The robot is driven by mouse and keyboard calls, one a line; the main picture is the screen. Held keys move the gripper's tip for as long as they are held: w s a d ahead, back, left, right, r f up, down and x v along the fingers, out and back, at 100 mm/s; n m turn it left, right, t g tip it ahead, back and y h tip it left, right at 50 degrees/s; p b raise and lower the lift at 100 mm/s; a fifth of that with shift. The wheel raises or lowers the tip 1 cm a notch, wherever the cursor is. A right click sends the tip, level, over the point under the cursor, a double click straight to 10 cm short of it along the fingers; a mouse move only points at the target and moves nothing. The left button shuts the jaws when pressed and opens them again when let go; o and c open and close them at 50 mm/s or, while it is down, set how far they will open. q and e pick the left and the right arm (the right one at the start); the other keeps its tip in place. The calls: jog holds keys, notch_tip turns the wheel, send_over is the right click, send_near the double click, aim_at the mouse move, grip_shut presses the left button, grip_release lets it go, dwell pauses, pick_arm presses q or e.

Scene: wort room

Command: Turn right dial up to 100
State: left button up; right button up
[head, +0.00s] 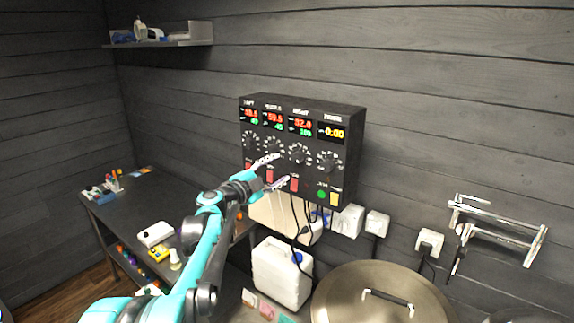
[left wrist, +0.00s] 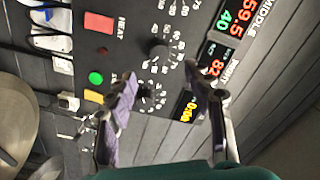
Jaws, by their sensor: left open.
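The dark control box (head: 345,150) hangs on the wall with red, green and yellow displays above a row of black dials. The right dial (head: 298,153) sits under the RIGHT display (head: 300,126), whose small green number appears to read 100. In the left wrist view the right dial (left wrist: 158,52) shows just beyond and between the fingers, apart from them. My left gripper (head: 272,172) is open and empty, in front of the box, left of and slightly below the right dial in the head view. Its spread fingers also show in the left wrist view (left wrist: 160,88).
The timer dial (head: 328,161) is to the right. Red switches (head: 294,184), a green button (head: 322,194) and a yellow button (head: 335,198) lie below. Cables hang under the box. A kettle lid (head: 350,300) and white jug (head: 280,275) stand below.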

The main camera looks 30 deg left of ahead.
pick_arm(q)
jog(key=shift+s+a, duration=0.15)
jog(key=shift+s, duration=1.55)
jog(key=s+d+f+n+g+h+b, duration=0.1)
jog(key=s+d+f+n+g+b, duration=0.25)
jog(key=d+f, duration=0.7)
jog(key=s+d+f+g+h+b, duration=0.2)
jog(key=s+d+f+b, duration=0.3)
jog(key=d+f, duration=0.5)
jog(key=s+d+f+n+g+y+b, duration=0.1)
jog(key=s+d+f+n+b, duration=0.1)
jog(key=s+f, duration=0.4)
jog(key=s+d+f+n+g+y+b, duration=0.2)
jog(key=s+d+f+n+b, duration=0.1)
jog(key=f, duration=0.7)
jog(key=s+d+f+n+g+y+b, duration=0.1)
jog(key=s+d+f+n+g+b, duration=0.1)
jog(key=s+f+b, duration=0.5)
notch_tip(320, 180, down, 2)
jog(key=shift+s+d+f+n+y, duration=0.1)
jog(key=shift+s+d+n+y, duration=0.3)
jog(key=shift+s+n, duration=0.65)
jog(key=shift+w, duration=0.2)
